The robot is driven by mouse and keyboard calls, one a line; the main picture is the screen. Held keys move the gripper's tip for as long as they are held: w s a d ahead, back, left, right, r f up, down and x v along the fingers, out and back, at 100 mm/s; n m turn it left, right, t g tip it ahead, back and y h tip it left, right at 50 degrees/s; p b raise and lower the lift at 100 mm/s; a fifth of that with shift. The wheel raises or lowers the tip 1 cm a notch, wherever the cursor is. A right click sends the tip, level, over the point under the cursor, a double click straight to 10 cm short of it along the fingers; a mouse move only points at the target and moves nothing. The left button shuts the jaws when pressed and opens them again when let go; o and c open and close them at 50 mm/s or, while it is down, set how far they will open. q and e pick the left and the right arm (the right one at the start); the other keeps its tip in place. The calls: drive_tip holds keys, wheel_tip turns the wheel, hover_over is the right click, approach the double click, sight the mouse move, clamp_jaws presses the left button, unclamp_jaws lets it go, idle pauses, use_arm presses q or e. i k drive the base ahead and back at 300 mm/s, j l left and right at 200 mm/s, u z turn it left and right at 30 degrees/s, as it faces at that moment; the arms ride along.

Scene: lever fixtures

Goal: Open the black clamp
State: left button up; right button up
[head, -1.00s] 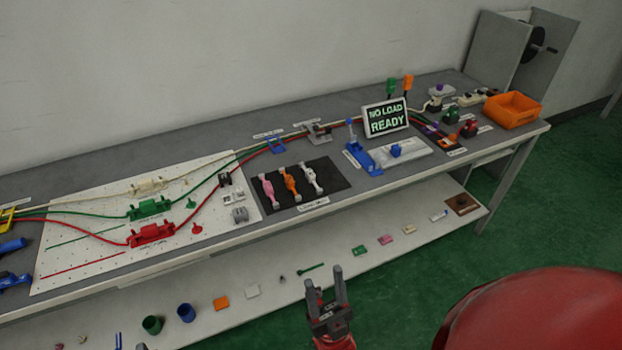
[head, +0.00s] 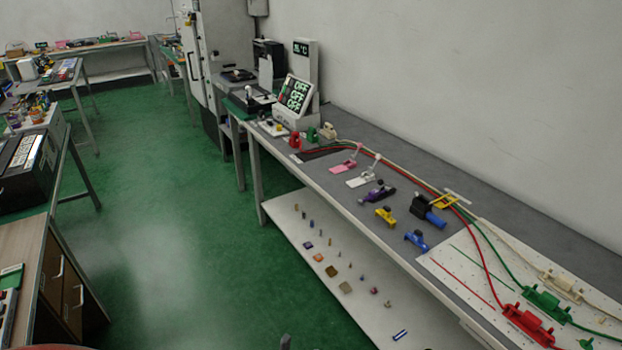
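The black clamp (head: 422,206) sits on the grey bench top in the head view, right of centre. Its body is black, and a blue handle (head: 435,219) reaches from it toward the lower right. It is too small to tell how its jaws stand. A small grey tip at the bottom edge looks like a finger of my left gripper (head: 285,342). It is far below and apart from the clamp, and its opening is hidden. My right gripper cannot be made out.
A yellow clamp (head: 386,216), a blue clamp (head: 416,240) and a purple clamp (head: 377,193) stand near the black one. The lower shelf (head: 320,235) carries small parts. Green floor (head: 170,250) is open to the left.

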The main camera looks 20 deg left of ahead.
sight(380, 181)
drive_tip(key=u, duration=0.35)
drive_tip(key=i+j+z, duration=0.2)
drive_tip(key=i+j, duration=0.65)
drive_tip(key=i, duration=0.15)
